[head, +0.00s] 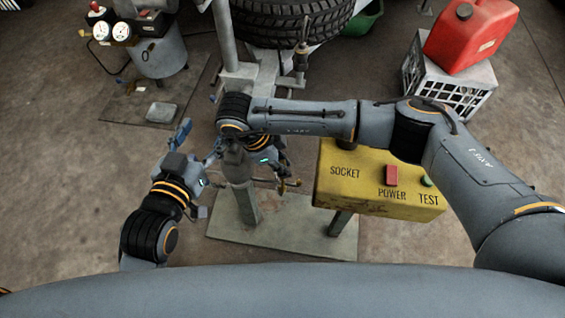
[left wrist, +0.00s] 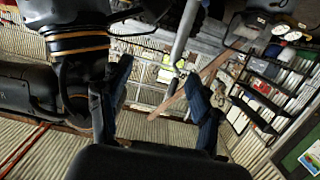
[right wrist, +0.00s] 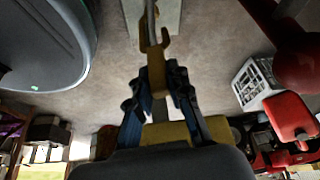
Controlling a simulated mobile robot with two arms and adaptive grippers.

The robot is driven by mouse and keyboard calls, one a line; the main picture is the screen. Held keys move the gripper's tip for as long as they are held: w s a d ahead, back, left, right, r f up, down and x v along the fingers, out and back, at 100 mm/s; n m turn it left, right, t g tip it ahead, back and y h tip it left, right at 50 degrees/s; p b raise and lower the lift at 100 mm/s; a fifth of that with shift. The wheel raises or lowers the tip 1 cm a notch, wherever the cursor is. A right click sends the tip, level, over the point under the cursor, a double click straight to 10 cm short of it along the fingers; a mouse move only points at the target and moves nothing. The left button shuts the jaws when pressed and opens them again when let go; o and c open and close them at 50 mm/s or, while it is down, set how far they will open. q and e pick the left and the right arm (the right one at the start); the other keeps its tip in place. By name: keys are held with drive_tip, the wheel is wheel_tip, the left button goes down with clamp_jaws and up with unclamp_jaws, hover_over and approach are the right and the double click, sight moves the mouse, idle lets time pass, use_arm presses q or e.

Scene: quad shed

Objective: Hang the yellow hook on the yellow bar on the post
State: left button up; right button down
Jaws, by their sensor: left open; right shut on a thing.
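The yellow hook (right wrist: 153,48) is held between the blue fingertips of my right gripper (right wrist: 158,82), its curved end pointing away from the hand in the right wrist view. In the head view my right gripper (head: 284,178) is partly hidden by its own arm, beside the grey post (head: 243,203). The yellow bar cannot be made out clearly; my right arm covers part of the post. My left gripper (head: 197,146) is open and empty, left of the post. Its spread blue fingers also show in the left wrist view (left wrist: 160,92).
A yellow box (head: 360,184) marked SOCKET, POWER and TEST stands right of the post. A grey base plate (head: 310,235) lies on the floor. A red fuel can (head: 468,35) sits on a white crate (head: 420,82). A tyre (head: 290,18) is at the back.

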use_arm(q)
drive_tip(key=shift+w+r, duration=0.1)
drive_tip(key=shift+r, duration=0.15)
use_arm(e)
drive_tip(key=shift+f, duration=0.1)
use_arm(q)
drive_tip(key=shift+w+d+r+t+b, duration=0.1)
drive_tip(key=shift+d+r+t+b, duration=0.1)
drive_tip(key=shift+r+t, duration=0.3)
drive_tip(key=shift+w+d+r+t+b, duration=0.15)
drive_tip(key=shift+r+t, duration=0.15)
drive_tip(key=shift+r, duration=0.25)
use_arm(e)
drive_tip(key=shift+f, duration=0.35)
use_arm(q)
drive_tip(key=shift+s+r, duration=0.1)
drive_tip(key=shift+r, duration=0.1)
use_arm(e)
drive_tip(key=shift+f, duration=0.1)
drive_tip(key=shift+f, duration=0.15)
use_arm(q)
wheel_tip(320, 180, up, 3)
drive_tip(key=shift+d+r+t+h, duration=0.15)
drive_tip(key=shift+t+h, duration=0.45)
drive_tip(key=shift+t, duration=0.3)
drive_tip(key=shift+r+t+b, duration=0.25)
drive_tip(key=shift+t+b, duration=0.05)
drive_tip(key=shift+b, duration=0.1)
use_arm(e)
drive_tip(key=shift+f, duration=0.2)
